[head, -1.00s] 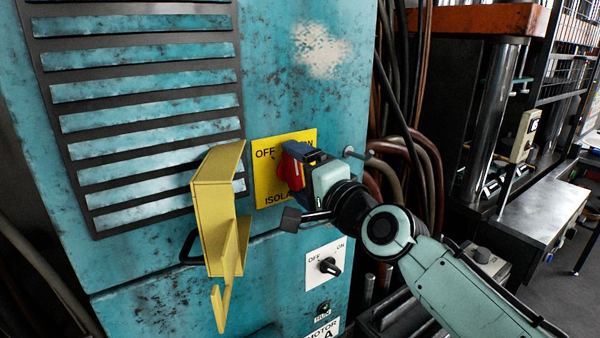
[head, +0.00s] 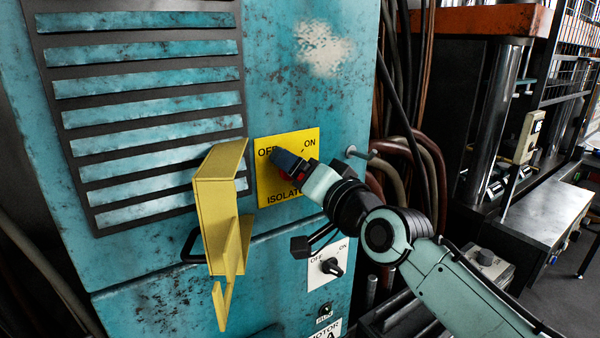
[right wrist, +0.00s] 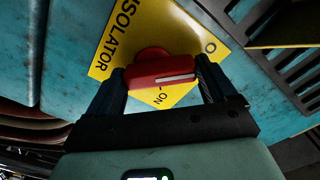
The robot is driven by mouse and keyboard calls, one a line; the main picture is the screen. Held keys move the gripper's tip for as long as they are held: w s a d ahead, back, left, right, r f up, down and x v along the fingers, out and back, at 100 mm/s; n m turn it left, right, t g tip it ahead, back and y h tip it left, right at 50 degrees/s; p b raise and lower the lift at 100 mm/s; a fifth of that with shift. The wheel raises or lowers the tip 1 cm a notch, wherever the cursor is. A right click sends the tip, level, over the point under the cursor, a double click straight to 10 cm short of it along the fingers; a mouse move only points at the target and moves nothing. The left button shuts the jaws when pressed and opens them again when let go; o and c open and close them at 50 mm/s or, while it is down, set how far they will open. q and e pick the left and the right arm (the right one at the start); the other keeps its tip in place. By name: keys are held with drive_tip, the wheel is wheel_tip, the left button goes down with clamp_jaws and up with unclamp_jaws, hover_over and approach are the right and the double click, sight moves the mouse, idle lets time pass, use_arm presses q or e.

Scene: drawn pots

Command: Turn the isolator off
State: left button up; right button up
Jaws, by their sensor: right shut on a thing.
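The isolator is a red rotary handle (right wrist: 160,73) on a yellow plate (head: 266,186) marked OFF at upper left and ON at upper right. My right gripper (right wrist: 162,85) is shut on the red handle, with one dark finger on each side. In the right wrist view the handle's white line lies toward the right, on the side of the partly hidden OFF lettering. In the head view the gripper (head: 290,163) covers most of the handle and part of the OFF word. My left gripper is not in view.
A yellow bracket (head: 215,212) juts out just left of the plate. A smaller black OFF/ON switch (head: 330,266) sits below, near my right wrist. A metal peg (head: 358,152) and hanging cables (head: 405,120) are to the right.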

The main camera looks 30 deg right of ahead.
idle(0.4)
drive_tip(key=o, duration=0.9)
drive_tip(key=shift+c, duration=0.2)
drive_tip(key=s+d+b, duration=0.1)
drive_tip(key=s+b, duration=0.2)
drive_tip(key=s, duration=1)
drive_tip(key=shift+s, duration=0.2)
